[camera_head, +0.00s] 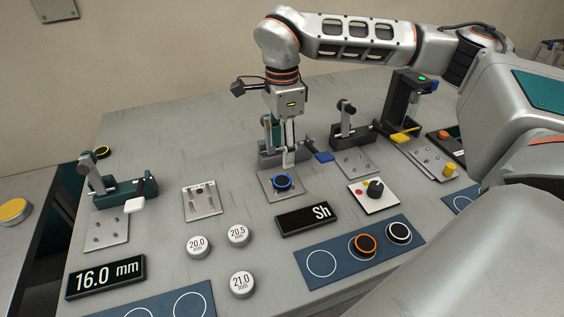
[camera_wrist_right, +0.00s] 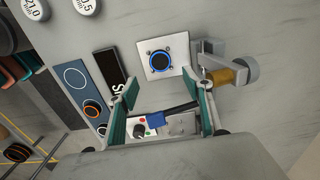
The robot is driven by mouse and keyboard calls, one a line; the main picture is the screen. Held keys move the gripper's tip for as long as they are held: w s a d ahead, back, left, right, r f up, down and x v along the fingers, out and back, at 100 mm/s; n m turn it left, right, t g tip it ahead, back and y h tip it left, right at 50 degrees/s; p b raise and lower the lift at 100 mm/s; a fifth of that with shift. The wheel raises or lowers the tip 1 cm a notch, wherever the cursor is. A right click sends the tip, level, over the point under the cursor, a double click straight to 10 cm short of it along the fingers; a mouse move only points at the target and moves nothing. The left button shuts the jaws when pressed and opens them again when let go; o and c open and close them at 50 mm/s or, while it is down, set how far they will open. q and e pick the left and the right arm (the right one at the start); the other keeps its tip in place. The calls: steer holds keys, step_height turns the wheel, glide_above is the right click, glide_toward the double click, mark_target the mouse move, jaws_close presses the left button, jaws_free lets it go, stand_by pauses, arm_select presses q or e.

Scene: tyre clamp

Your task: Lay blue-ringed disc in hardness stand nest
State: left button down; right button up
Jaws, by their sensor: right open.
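The blue-ringed disc (camera_head: 282,181) is black with a bright blue ring. It lies flat on the light metal plate of the hardness stand (camera_head: 266,190), behind the "Sh" display (camera_head: 305,219). In the right wrist view the disc (camera_wrist_right: 160,59) sits near the middle of that plate (camera_wrist_right: 148,72), with small pins around it. My right gripper (camera_head: 288,160) points down just above and behind the disc in the head view. In the wrist view its fingers (camera_wrist_right: 160,82) are spread and empty, and the disc is beyond their tips. My left gripper is not in view.
A blue mat (camera_head: 332,277) holds an orange-ringed disc (camera_head: 364,244) and a white-ringed disc (camera_head: 399,231). A red-button knob box (camera_head: 374,194) stands right of the plate. Round white weights (camera_head: 199,246) lie to the left. Another clamp (camera_head: 117,190) stands far left.

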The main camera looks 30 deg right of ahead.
steer(key=shift+r, duration=1.4)
